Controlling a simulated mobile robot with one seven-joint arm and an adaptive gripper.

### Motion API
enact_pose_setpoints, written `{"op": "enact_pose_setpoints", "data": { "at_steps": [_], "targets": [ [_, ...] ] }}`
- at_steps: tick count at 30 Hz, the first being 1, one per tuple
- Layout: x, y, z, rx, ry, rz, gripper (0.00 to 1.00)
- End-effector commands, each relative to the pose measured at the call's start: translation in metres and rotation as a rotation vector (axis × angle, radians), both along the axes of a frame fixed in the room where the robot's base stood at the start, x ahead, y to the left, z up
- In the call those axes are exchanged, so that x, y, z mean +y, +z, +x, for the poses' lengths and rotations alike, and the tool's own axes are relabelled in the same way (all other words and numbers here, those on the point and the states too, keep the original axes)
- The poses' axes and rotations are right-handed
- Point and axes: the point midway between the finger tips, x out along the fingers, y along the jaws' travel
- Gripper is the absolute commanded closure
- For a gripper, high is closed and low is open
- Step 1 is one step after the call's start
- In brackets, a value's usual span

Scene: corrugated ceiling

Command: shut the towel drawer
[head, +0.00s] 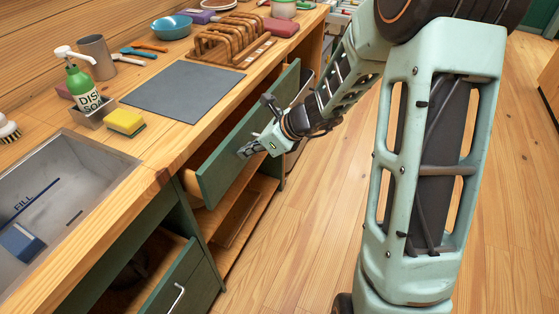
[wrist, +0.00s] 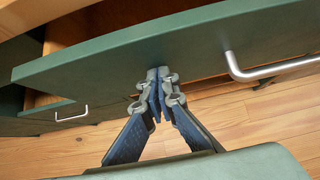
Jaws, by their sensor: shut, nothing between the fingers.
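A green-fronted drawer (head: 216,177) under the wooden counter stands pulled open. Its front also fills the upper part of the wrist view (wrist: 110,62), with a metal bar handle (wrist: 270,72) on the right. My gripper (head: 243,153) is shut and empty, at the outer face of this front. In the wrist view my fingertips (wrist: 158,72) meet close to the front, left of the handle; I cannot tell whether they touch. A second green drawer (head: 185,284), lower left, is also open. I see no towel, so I cannot tell which is the towel drawer.
The counter above holds a grey mat (head: 182,91), a soap bottle (head: 82,88), a sponge (head: 125,122), a wooden rack (head: 228,40) and a sink (head: 62,200). An open shelf (head: 238,218) lies below the upper drawer. The wooden floor (head: 300,230) is clear.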

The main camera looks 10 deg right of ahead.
Motion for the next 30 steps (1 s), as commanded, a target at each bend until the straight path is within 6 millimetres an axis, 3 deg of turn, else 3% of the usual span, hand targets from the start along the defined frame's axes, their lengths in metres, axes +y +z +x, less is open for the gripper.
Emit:
{"op": "enact_pose_setpoints", "data": {
  "at_steps": [4, 12, 30],
  "targets": [
    [0.032, 0.001, 0.021, 0.000, 0.004, 0.001, 1.00],
    [0.061, 0.000, 0.041, 0.000, 0.000, 0.000, 1.00],
    [0.069, 0.003, 0.048, -0.005, 0.000, 0.004, 1.00]
  ]
}}
